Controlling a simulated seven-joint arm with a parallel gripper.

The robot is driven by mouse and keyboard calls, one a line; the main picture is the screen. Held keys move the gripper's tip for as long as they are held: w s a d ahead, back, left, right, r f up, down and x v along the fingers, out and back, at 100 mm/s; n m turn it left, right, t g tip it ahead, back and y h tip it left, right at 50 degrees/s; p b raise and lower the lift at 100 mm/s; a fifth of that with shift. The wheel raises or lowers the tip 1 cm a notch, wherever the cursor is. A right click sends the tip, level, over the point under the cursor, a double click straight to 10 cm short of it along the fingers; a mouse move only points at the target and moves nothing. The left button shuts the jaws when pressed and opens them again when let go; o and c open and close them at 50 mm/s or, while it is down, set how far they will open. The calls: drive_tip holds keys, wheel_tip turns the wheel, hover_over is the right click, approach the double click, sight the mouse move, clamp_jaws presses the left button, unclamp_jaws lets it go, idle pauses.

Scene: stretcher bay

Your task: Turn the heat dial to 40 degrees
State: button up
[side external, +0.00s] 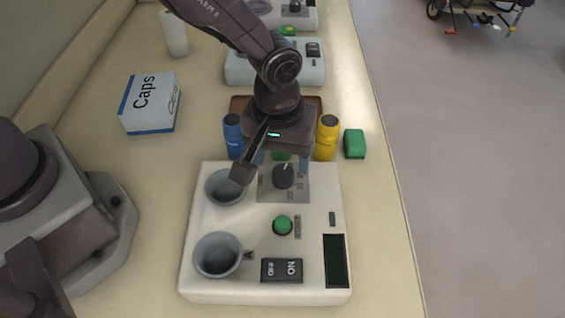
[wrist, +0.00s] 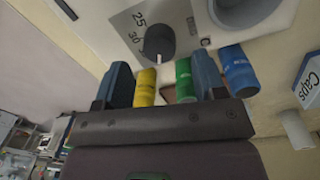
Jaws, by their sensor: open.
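The heat dial (side external: 284,177) is a dark round knob on a grey plate on the white device (side external: 210,284). In the wrist view the dial (wrist: 160,42) has a pale pointer mark, with printed numbers 25 and 30 beside it; no 40 can be read. My gripper (side external: 282,161) is over the far edge of the device, just behind the dial in the side view. In the wrist view my gripper (wrist: 163,76) has its two blue fingers wide apart with nothing held, and the dial lies beyond the fingertips. I cannot tell their exact height above it.
The device also bears two grey cups (side external: 218,256), a green button (side external: 283,225), a black switch (side external: 281,270) and a dark display (side external: 336,262).

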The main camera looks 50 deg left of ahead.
sight(277, 170)
wheel_tip(277, 170, up, 10)
drive_tip(key=shift+a+f, duration=0.15)
drive_tip(key=shift+f, duration=0.1)
drive_tip(key=shift+s, duration=0.1)
drive_tip(key=s+a+r+m+t, duration=0.2)
drive_tip(key=s+a+r, duration=0.4)
drive_tip(key=a, duration=0.4)
drive_tip(key=s+a+r+m+t, duration=0.3)
drive_tip(key=s+a+r, duration=0.4)
drive_tip(key=a, duration=0.4)
drive_tip(key=shift+r+m+y, duration=0.3)
drive_tip(key=shift+r+m, duration=0.1)
drive_tip(key=shift+m, duration=0.3)
